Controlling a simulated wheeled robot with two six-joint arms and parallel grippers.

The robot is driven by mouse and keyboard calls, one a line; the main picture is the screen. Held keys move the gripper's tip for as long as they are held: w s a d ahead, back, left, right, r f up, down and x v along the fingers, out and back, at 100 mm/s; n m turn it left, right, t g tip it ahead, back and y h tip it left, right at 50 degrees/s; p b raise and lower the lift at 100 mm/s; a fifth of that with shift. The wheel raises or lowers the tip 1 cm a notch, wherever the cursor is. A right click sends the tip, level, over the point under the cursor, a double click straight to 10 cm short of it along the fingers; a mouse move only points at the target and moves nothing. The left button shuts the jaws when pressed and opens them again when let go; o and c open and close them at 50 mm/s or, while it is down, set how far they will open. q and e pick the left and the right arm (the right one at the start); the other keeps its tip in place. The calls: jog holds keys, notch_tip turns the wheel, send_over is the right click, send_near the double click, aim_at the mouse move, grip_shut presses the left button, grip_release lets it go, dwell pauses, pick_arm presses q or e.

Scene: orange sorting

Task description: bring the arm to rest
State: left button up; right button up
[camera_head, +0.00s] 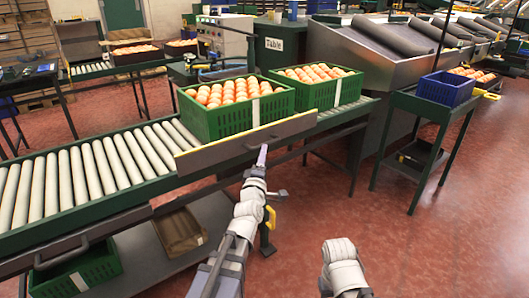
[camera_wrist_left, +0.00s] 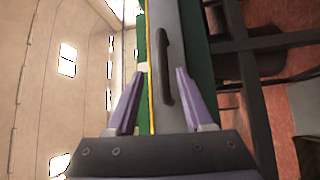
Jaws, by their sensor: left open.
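My left gripper (camera_head: 263,158) is in front of the conveyor's near side, just below a grey panel with a yellow edge (camera_head: 215,156). In the left wrist view, my left gripper (camera_wrist_left: 158,85) has its two purple fingers spread wide apart with nothing held between them. The panel (camera_wrist_left: 188,25) and its black handle (camera_wrist_left: 164,65) lie beyond the fingers; I cannot tell whether a finger touches the panel. My right arm (camera_head: 343,265) shows only as a white link at the bottom right of centre; its gripper is not visible.
Two green crates of oranges (camera_head: 235,121) (camera_head: 345,91) stand on the roller conveyor (camera_head: 85,175). A blue bin (camera_head: 446,88) sits on a green stand (camera_head: 435,108) at the right. An empty-looking green crate (camera_head: 77,276) is under the conveyor. Red floor (camera_head: 450,240) is clear at the lower right.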

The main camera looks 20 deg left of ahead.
pick_arm(q)
jog(key=shift+s+d, duration=0.15)
jog(key=s+d+f+m+g+h+p, duration=0.5)
jog(key=d+f+m+g, duration=0.3)
jog(key=d+f+m, duration=0.5)
jog(key=s+d+f+m+g+y+p, duration=0.15)
jog(key=s+m+g, duration=0.35)
jog(key=s, duration=0.6)
jog(key=s+d+f+m+g+y+p, duration=0.1)
jog(key=s+f+m+g+y, duration=0.15)
jog(key=s+g, duration=0.65)
jog(key=s+r+t+p, duration=0.1)
jog(key=r+p, duration=1.8)
jog(key=s+r+m+t+p, duration=0.1)
jog(key=s+r+p, duration=0.1)
jog(key=r+p, duration=1.6)
jog(key=shift+s+r+p, duration=0.3)
jog(key=shift+r+p, duration=0.1)
jog(key=shift+p, duration=0.1)
